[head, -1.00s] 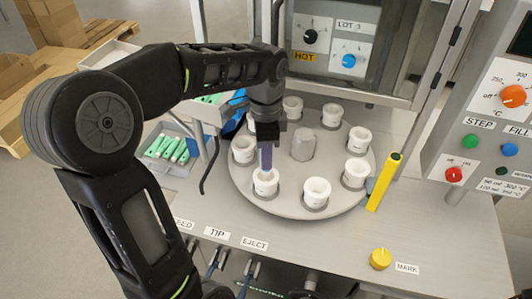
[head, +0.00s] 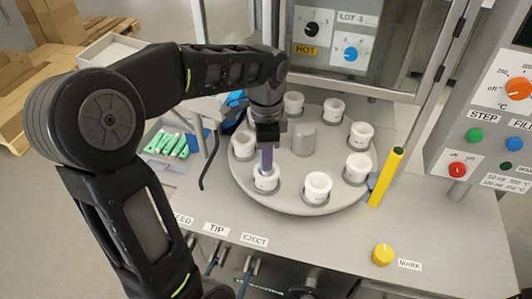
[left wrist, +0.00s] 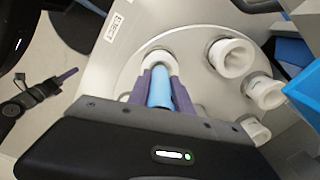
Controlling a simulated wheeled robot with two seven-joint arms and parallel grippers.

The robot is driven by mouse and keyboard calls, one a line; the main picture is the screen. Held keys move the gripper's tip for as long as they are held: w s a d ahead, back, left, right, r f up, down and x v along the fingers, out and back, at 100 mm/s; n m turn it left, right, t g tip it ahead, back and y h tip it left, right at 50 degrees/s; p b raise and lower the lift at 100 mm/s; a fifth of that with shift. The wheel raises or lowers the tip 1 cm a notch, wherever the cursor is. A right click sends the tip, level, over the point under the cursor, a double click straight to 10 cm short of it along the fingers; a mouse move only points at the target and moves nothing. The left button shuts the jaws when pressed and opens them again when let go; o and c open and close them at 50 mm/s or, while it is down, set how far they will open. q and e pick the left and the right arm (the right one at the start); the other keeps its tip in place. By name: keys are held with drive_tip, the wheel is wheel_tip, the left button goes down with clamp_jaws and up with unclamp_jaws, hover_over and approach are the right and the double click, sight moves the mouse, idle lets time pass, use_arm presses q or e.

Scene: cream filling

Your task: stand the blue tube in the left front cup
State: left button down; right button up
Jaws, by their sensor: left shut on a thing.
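My left gripper (head: 266,162) points down at the left front cup (head: 266,184) and is shut on the blue tube (left wrist: 159,88). Its purple fingers hide most of the tube in the head view. In the left wrist view the tube lies between the fingers, and its far end is at the mouth of the white cup (left wrist: 158,57). How deep it sits in the cup I cannot tell. In the left wrist view, a black gripper with a purple finger at the left, apparently my right gripper (left wrist: 68,75), shows small; its opening is unclear.
The cup stands on a round grey turntable (head: 240,187) with several other white cups and a central grey hub (head: 304,139). A yellow post (head: 387,178) stands at its right. A tray of green tubes (head: 167,143) lies at the left. A machine cabinet (head: 385,80) rises behind.

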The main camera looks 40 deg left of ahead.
use_arm(q)
drive_tip(key=shift+f+b, duration=0.6)
drive_tip(key=shift+f, duration=0.35)
drive_tip(key=c, duration=1.1)
unclamp_jaws()
wheel_tip(320, 180, up, 8)
drive_tip(key=shift+f+b, duration=0.1)
drive_tip(key=shift+b, duration=0.25)
